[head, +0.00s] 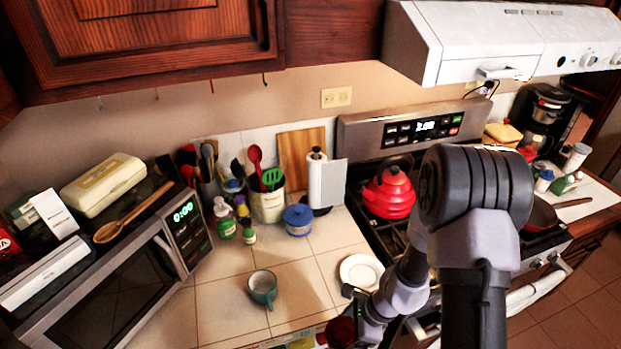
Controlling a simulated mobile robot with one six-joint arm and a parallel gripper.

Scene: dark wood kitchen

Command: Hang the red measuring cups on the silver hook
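Small hooks hang in a row under the upper cabinet's front edge. The two at left look pale or silver, one at the far left (99,102) and one to its right (156,95). Farther right are a reddish hook (211,87) and a dark hook (264,79). No cups are seen hanging on them. My gripper (352,318) is low at the bottom centre, by the counter's front edge, partly hidden by my arm. A dark red rounded thing (340,332) shows right beside it. It may be the red measuring cups; whether my gripper holds it is unclear.
A teal mug (262,287) and a white plate (361,271) stand on the tiled counter (220,308). Utensil holders, bottles and a paper towel roll (317,178) line the back. A microwave (125,285) is at left. A red kettle (389,192) sits on the stove beside my arm.

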